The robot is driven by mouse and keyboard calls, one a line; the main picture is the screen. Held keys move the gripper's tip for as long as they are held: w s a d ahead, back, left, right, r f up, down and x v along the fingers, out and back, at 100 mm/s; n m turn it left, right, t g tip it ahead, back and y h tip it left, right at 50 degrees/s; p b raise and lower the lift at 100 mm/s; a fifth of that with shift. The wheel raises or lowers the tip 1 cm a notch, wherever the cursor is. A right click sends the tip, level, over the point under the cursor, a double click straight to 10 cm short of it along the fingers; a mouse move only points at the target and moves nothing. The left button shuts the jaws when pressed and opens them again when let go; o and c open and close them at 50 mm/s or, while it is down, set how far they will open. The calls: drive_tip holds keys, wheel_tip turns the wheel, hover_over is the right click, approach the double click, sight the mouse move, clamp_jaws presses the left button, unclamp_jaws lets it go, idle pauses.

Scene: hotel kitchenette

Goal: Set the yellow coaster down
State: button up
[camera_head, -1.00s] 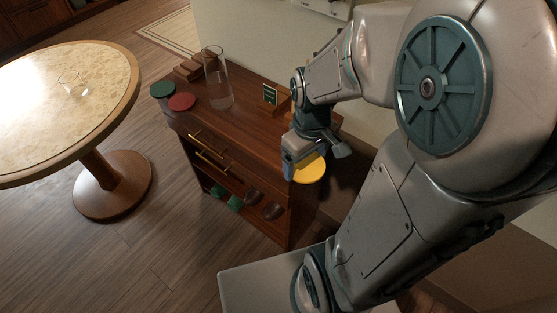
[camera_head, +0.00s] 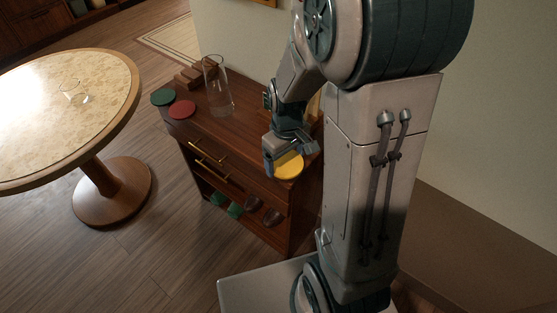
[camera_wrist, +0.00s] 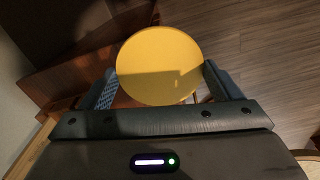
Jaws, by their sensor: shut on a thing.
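The yellow coaster (camera_head: 288,167) is a flat round disc held between the fingers of my gripper (camera_head: 290,152). In the head view it is over the near right end of the dark wooden cabinet (camera_head: 236,133); I cannot tell whether it touches the top. In the wrist view the coaster (camera_wrist: 160,62) lies between both fingers of my gripper (camera_wrist: 160,88), with its face toward the camera. Its lower part is in shadow.
A green coaster (camera_head: 163,97) and a red coaster (camera_head: 182,110) lie on the cabinet's left end. A tall clear glass vessel (camera_head: 217,88) stands beside them. A round table (camera_head: 60,130) with a small glass (camera_head: 70,86) is at left. The cabinet's front middle is clear.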

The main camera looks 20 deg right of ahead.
sight(278, 162)
drive_tip(key=w+f, duration=0.1)
drive_tip(key=w+a+f, duration=0.1)
drive_tip(key=w, duration=0.1)
drive_tip(key=shift+w, duration=0.2)
drive_tip(key=shift+f+p, duration=0.4)
drive_tip(key=shift+f, duration=1.5)
drive_tip(key=shift+s+f+b, duration=0.1)
drive_tip(key=shift+f+b, duration=0.5)
drive_tip(key=shift+b, duration=0.05)
